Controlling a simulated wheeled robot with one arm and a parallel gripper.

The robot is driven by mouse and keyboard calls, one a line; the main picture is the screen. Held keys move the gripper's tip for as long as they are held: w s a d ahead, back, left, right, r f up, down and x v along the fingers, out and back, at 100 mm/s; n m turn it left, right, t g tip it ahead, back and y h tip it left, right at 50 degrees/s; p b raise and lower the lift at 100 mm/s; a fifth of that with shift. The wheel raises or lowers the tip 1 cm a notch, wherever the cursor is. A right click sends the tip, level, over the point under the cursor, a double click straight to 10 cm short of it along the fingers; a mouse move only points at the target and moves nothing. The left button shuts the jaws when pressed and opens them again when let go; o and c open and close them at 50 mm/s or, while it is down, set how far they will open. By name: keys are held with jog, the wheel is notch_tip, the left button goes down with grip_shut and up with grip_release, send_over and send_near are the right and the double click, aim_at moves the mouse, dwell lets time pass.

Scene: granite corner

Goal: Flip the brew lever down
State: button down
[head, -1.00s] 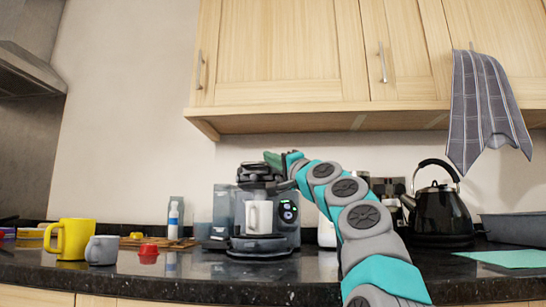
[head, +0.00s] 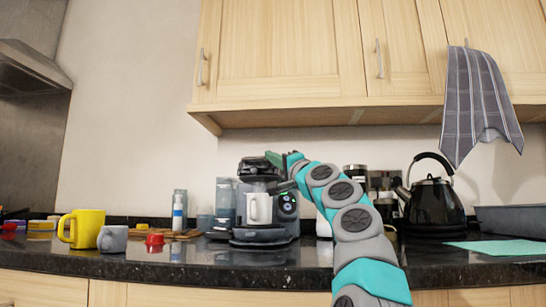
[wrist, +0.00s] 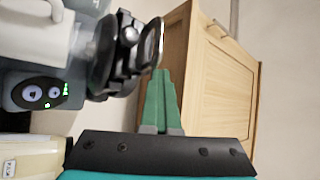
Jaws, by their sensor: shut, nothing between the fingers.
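The coffee machine (head: 285,228) stands on the dark counter, with a white mug (head: 259,209) under its head. Its black top (head: 256,170) carries a looped black part, which looks like the brew lever (wrist: 153,42) in the wrist view. My gripper (head: 273,158) is at the top right of the machine. In the wrist view its green fingers (wrist: 158,78) are shut together and empty. Their tips are close to the lower end of the black loop; I cannot tell whether they touch.
A black kettle (head: 435,208) and jars stand to the right. A yellow mug (head: 88,228), a grey cup (head: 112,239) and a red pot (head: 154,240) are at the left. Wooden wall cabinets (head: 300,60) hang above my gripper. A checked cloth (head: 478,105) hangs at the right.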

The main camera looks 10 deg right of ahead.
jog(key=shift+w+a+f+g, duration=0.2)
jog(key=shift+w+f, duration=0.1)
jog(key=shift+f, duration=0.3)
jog(key=shift+w+a+f+g, duration=0.15)
jog(key=shift+w+f, duration=0.15)
jog(key=shift+f, duration=0.25)
jog(key=shift+s+d+f+b, duration=0.2)
jog(key=shift+s+f+b, duration=0.05)
jog(key=shift+s+b, duration=0.3)
jog(key=s+d+b, duration=0.1)
jog(key=s+d, duration=0.2)
jog(key=s, duration=0.3)
jog(key=shift+s+f, duration=0.25)
jog(key=shift+f, duration=0.05)
jog(key=shift+s, duration=0.15)
